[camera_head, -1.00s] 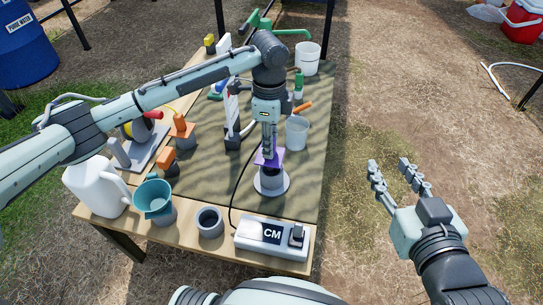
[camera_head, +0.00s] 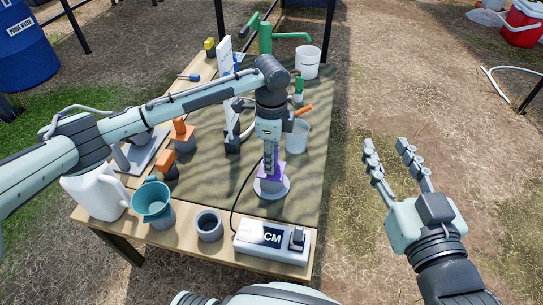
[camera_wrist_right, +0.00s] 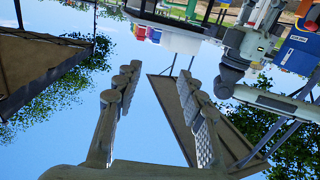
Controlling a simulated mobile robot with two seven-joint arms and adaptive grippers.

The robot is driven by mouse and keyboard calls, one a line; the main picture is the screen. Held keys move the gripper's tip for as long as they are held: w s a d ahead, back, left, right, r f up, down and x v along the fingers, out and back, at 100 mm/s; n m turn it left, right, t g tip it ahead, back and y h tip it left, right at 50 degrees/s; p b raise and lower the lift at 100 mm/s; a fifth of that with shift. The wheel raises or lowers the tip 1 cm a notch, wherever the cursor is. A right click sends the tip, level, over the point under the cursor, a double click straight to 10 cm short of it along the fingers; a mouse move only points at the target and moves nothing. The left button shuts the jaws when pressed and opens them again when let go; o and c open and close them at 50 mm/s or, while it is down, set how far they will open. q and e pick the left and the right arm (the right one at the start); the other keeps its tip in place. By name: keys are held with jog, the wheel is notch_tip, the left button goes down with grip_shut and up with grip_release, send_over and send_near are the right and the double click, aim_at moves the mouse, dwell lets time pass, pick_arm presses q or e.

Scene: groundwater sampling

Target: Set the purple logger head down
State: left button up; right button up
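The purple logger head (camera_head: 270,172) is at the lower end of my left gripper (camera_head: 268,158), which points straight down with its fingers close together on it. The head is directly over a round pale base (camera_head: 277,193) on the table. Head and base overlap in the head view, and I cannot tell whether they touch. The fingers partly hide the head's top. My right gripper (camera_head: 386,146) is open and empty, off the table's right side. Its spread fingers (camera_wrist_right: 157,90) also show in the right wrist view with nothing between them.
A white box marked CM (camera_head: 272,241) lies at the table's front edge. A pale bucket (camera_head: 296,138) stands behind the base. The cloth (camera_head: 306,180) right of the base is clear.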

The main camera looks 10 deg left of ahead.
pick_arm(q)
jog(key=shift+o, duration=0.5)
jog(key=shift+r, duration=0.1)
notch_tip(320, 180, up, 12)
jog(key=p, duration=0.2)
jog(key=s+d+f+n+t+h, duration=0.45)
jog(key=s+d+f+h, duration=0.2)
jog(key=d, duration=0.45)
jog(key=s+a+r+n+t+y, duration=0.1)
jog(key=s+a+n+t+y, duration=0.1)
jog(key=a+n, duration=0.3)
jog(key=s+a+r+n+t+y, duration=0.1)
jog(key=s+a+n+t+y, duration=0.2)
jog(key=a, duration=0.8)
jog(key=shift+s+a+r+n+t, duration=0.25)
jog(key=shift+s+r+n+t, duration=0.15)
jog(key=shift+s+n+t, duration=0.7)
pick_arm(e)
jog(key=s+d+f+g+h, duration=0.2)
jog(key=d+f+g, duration=0.3)
jog(key=f, duration=0.5)
jog(key=shift+s+d+m+h, duration=0.3)
jog(key=shift+s+d+h, duration=0.05)
jog(key=shift+d+h, duration=0.4)
pick_arm(q)
jog(key=shift+w+g, duration=0.2)
jog(key=shift+g, duration=0.05)
